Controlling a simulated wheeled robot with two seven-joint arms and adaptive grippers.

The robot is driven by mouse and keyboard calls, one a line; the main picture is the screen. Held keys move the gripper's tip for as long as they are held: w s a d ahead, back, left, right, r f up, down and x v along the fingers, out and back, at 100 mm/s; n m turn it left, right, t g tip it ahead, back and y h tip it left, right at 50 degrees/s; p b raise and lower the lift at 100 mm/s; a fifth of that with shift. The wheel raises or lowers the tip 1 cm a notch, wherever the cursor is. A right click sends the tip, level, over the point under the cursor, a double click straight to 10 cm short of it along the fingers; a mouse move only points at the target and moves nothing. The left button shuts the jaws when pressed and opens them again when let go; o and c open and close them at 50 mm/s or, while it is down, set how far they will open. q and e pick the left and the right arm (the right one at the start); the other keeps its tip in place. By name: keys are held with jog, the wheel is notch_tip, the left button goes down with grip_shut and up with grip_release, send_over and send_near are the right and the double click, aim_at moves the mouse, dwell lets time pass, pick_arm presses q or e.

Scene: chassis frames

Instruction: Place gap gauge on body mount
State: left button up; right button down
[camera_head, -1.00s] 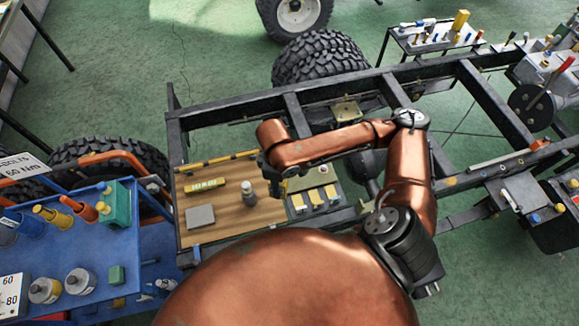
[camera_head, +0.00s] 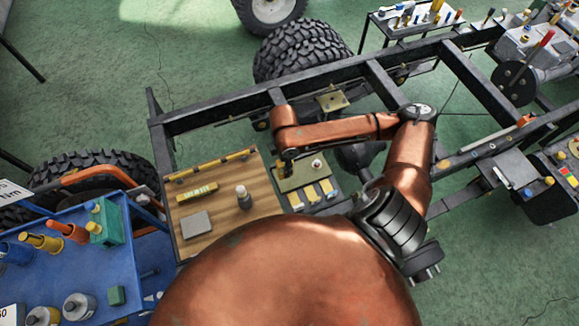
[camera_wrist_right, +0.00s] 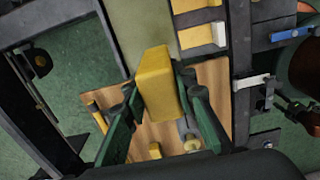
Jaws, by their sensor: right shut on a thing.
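My right gripper (camera_head: 286,166) hangs over the left edge of an olive plate (camera_head: 297,180) beside the wooden board. In the right wrist view its green-sided fingers (camera_wrist_right: 160,98) are shut on a yellow block (camera_wrist_right: 156,78), which looks like the gap gauge. The block is hard to make out in the head view, hidden by the wrist. A small olive bracket (camera_head: 332,102) with a hole sits at the far frame rail, beyond my right forearm; it may be the body mount. My left gripper is not in view.
The wooden board (camera_head: 222,225) carries a yellow labelled bar (camera_head: 197,192), a grey plate (camera_head: 196,225) and a grey bottle-like piece (camera_head: 243,196). Yellow blocks (camera_head: 311,193) stand beside it. Dark frame rails (camera_head: 220,108) surround the space. A blue cart (camera_head: 75,262) stands at left.

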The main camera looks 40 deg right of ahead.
jog(key=d+f, duration=0.2)
jog(key=shift+w+f, duration=0.4)
jog(key=shift+w+d+f, duration=0.15)
jog(key=shift+d+f, duration=0.05)
jog(key=shift+f, duration=0.1)
jog(key=f, duration=0.2)
jog(key=d+f, duration=0.1)
jog(key=f, duration=0.1)
jog(key=shift+w+f+b, duration=0.1)
jog(key=shift+w+b, duration=0.1)
jog(key=shift+b, duration=0.15)
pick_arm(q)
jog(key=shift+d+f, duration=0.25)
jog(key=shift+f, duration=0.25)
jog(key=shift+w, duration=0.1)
pick_arm(e)
jog(key=c, duration=1.6)
grip_release()
jog(key=shift+f, duration=0.1)
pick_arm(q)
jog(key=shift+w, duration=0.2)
